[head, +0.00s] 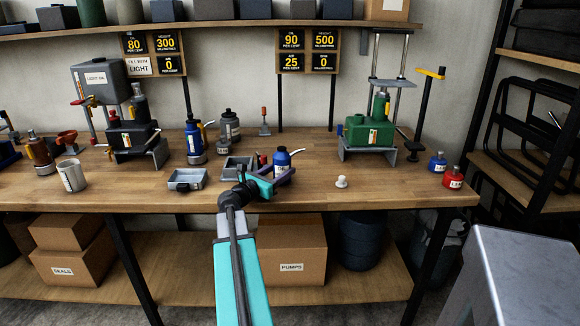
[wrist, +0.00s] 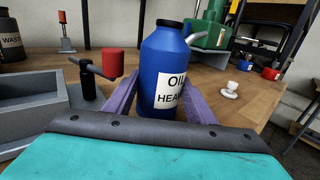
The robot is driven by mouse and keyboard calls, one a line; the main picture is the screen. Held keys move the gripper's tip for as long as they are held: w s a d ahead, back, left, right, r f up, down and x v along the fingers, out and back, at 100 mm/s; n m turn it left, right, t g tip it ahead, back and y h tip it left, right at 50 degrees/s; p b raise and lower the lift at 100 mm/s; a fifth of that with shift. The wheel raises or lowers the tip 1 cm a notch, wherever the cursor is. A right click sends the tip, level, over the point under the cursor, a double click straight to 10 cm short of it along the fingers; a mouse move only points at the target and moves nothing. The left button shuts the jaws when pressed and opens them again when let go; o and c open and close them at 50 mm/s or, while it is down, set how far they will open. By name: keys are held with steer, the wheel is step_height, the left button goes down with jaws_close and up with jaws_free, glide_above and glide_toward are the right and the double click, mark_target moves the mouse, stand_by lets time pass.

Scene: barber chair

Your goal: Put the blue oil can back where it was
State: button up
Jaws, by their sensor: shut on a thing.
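The blue oil can (head: 282,159), with a black cap, a grey spout and a white label, is near the front middle of the workbench. In the wrist view the can (wrist: 165,62) stands upright, and its label reads "OIL" and "HEAV", the rest cut off. My gripper (head: 280,173) is shut on it, with a purple finger on each side in the wrist view (wrist: 163,98). The can's base is hidden behind my gripper, so I cannot tell whether it touches the bench.
A grey tray (head: 187,179) and another grey tray (head: 238,161) lie left of my gripper. A red-topped black item (wrist: 112,64) stands close to the left finger. A small white knob (head: 342,182) is to the right. A green machine (head: 370,130) stands behind. Bench between them is clear.

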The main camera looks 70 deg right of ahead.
mark_target(288, 166)
steer(key=x, duration=0.4)
steer(key=shift+d, duration=0.15)
steer(key=shift+s+d+f+b, duration=0.1)
steer(key=shift+s+b, duration=0.1)
steer(key=shift+b, duration=0.2)
steer(key=shift+w, duration=0.15)
steer(key=o, duration=1.2)
steer(key=shift+f, duration=0.1)
steer(key=shift+b+v, duration=0.35)
steer(key=shift+v, duration=5.75)
